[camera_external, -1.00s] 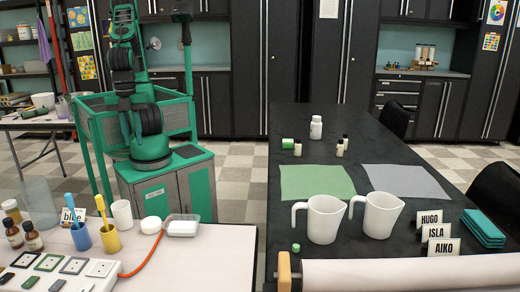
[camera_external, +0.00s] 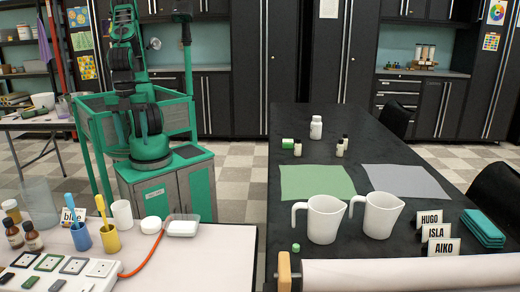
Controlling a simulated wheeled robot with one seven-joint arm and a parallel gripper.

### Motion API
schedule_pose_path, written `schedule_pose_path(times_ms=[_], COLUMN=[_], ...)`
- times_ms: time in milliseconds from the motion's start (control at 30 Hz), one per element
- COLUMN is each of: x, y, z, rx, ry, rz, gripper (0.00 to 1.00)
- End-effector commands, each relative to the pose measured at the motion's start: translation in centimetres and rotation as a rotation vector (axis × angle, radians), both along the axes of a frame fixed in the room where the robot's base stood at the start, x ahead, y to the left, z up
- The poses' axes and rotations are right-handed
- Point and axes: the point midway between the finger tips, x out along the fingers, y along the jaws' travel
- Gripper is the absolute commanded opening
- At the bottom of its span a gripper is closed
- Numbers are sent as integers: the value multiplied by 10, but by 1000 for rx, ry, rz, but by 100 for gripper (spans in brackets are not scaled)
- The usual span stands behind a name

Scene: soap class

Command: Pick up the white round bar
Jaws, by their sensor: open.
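A white round bar (camera_external: 151,225) lies flat on the pale table at the lower left. It sits just left of a clear tray with white contents (camera_external: 182,226) and right of a white cup (camera_external: 122,214). My green and black arm stands folded upright on its base behind this table, well away from the bar. I cannot make out my gripper; the top of the arm runs out of the frame. Nothing covers the bar from this view.
A yellow cup (camera_external: 110,239) and a blue cup (camera_external: 81,236) with tools stand left of the bar. An orange cord (camera_external: 147,254) curves in front of it. The dark table (camera_external: 400,150) at right holds two white pitchers, mats and small bottles. Floor shows between the tables.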

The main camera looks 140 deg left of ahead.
Motion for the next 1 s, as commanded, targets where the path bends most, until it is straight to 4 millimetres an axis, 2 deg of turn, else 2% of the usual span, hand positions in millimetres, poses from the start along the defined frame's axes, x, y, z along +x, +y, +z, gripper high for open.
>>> schedule_pose_path(times_ms=[133,200,267,467,1000], x=[0,-11,-9,10,52], y=[0,0,0,-2,-1], z=[0,3,0,-27,-110], rx=[-1,-2,-7,-47,-277], ry=[1,-5,11,127,500], rz=[1,10,26,154,641], gripper=[52,52,52,52,52])
